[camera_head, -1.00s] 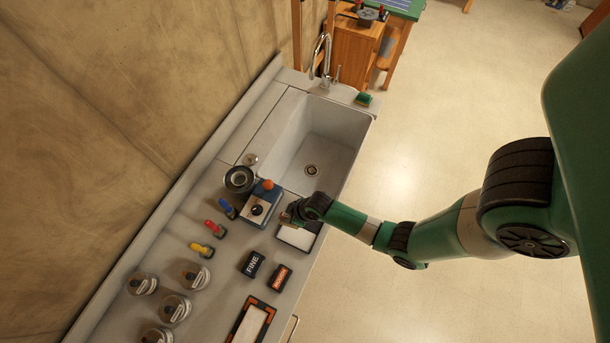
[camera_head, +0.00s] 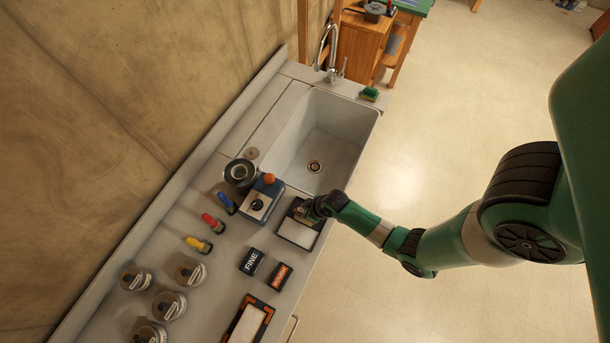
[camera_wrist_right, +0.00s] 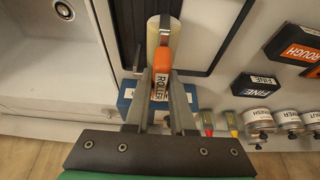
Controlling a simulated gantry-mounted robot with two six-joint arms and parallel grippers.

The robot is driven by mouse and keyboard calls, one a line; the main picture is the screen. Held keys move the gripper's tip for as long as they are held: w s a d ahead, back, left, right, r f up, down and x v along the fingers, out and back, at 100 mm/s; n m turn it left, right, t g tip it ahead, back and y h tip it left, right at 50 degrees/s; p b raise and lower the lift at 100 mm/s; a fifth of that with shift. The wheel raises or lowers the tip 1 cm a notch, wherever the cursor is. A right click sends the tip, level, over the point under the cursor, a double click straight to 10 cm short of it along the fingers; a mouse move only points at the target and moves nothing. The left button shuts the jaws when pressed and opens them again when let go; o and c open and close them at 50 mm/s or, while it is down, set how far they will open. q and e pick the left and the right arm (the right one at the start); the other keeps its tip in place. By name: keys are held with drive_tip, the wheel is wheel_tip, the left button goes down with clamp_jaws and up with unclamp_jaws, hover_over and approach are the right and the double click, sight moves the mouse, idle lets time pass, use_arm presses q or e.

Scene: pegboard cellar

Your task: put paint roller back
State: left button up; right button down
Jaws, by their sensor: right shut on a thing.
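The paint roller has a cream sleeve (camera_wrist_right: 154,38), a metal frame and an orange handle (camera_wrist_right: 161,82) marked ROLLER, seen in the right wrist view. My right gripper (camera_wrist_right: 160,90) is shut on the orange handle. In the head view my right gripper (camera_head: 306,211) is low over the far end of a dark tray with a white panel (camera_head: 296,233), beside the sink. The roller is mostly hidden there by the gripper. In the wrist view the sleeve is over the dark tray; I cannot tell whether it touches. My left gripper is not in view.
A blue box with an orange knob (camera_head: 262,199) stands just left of the tray. FINE (camera_head: 250,261) and ROUGH (camera_head: 280,276) blocks, coloured-handled tools (camera_head: 213,222) and several jars (camera_head: 169,304) occupy the counter. The sink (camera_head: 325,140) is empty.

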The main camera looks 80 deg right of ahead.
drive_tip(key=shift+f, duration=0.1)
drive_tip(key=c, duration=0.8)
unclamp_jaws()
drive_tip(key=shift+o, duration=0.2)
drive_tip(key=p+v, duration=0.2)
drive_tip(key=v, duration=0.1)
drive_tip(key=p+v, duration=0.2)
drive_tip(key=shift+r+p, duration=0.35)
drive_tip(key=shift+r, duration=0.1)
drive_tip(key=s+a+b, duration=0.1)
drive_tip(key=s+a, duration=0.1)
drive_tip(key=s, duration=0.9)
drive_tip(key=shift+s+a+f+b, duration=0.2)
drive_tip(key=shift+s+f+b, duration=0.1)
drive_tip(key=shift+s+b, duration=0.1)
